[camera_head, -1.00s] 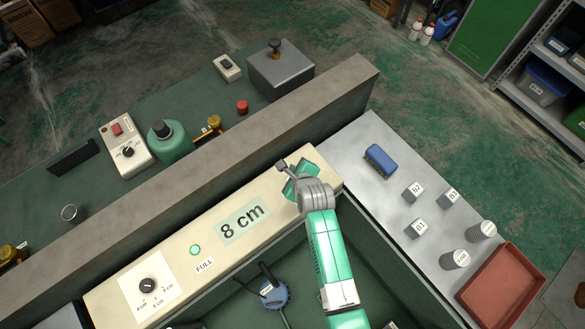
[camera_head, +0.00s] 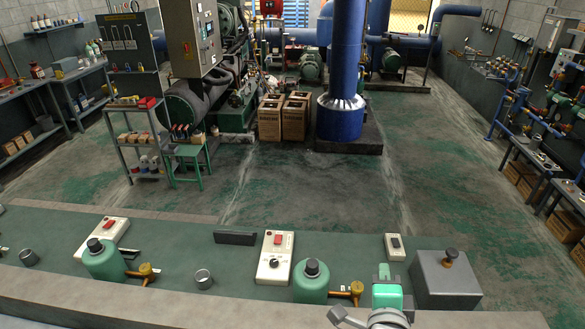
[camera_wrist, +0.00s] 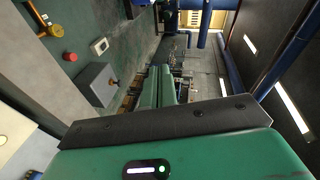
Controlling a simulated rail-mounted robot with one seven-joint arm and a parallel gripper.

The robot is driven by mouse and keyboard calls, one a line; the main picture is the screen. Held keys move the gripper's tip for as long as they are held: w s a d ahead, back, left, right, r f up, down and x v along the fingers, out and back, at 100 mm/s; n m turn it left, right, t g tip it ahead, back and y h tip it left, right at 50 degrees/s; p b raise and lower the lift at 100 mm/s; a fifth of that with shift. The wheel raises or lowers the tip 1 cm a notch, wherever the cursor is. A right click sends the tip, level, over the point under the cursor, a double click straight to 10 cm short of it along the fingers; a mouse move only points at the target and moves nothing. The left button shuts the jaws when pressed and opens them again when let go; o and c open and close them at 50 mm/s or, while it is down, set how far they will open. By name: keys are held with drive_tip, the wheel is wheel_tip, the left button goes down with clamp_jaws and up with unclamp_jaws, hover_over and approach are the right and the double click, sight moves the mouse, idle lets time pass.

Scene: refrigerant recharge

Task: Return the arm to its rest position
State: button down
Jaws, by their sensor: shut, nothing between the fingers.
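My gripper (camera_wrist: 158,72) is in the wrist view, its two green fingers close together with nothing between them. Its green housing and dark bar fill the bottom of that view. The fingers point out over the floor, clear of any object. In the head view, only a green and grey end part of my arm shows at the bottom right, above the bench ledge. The rest of the arm is out of that view.
A grey box with a knob (camera_head: 446,280) stands right of my arm; it also shows in the wrist view (camera_wrist: 97,86). Green bottles (camera_head: 311,283), control boxes (camera_head: 274,258) and a small switch box (camera_head: 395,247) line the bench. Open floor (camera_head: 300,190) lies beyond.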

drive_tip(key=s+a+r+n+t+y+p, duration=0.15)
drive_tip(key=a+r+n, duration=0.3)
drive_tip(key=r, duration=0.75)
drive_tip(key=s+a+r+n+t+p, duration=0.1)
drive_tip(key=a+r+n+t, duration=0.4)
drive_tip(key=r, duration=0.6)
drive_tip(key=s+a+r+n+t+y, duration=0.1)
drive_tip(key=s+a+r+n, duration=0.2)
drive_tip(key=r, duration=0.3)
drive_tip(key=s+a+r+n+t+y+p, duration=0.1)
drive_tip(key=s+a+r+n, duration=0.2)
drive_tip(key=s+r, duration=0.3)
drive_tip(key=s+a+r+n+t+y+p, duration=0.1)
drive_tip(key=s+a+r+n, duration=0.2)
drive_tip(key=s+a+r, duration=0.2)
wheel_tip(320, 180, up, 3)
drive_tip(key=shift+a+n, duration=0.15)
drive_tip(key=shift+n, duration=0.2)
drive_tip(key=shift+t+y, duration=0.25)
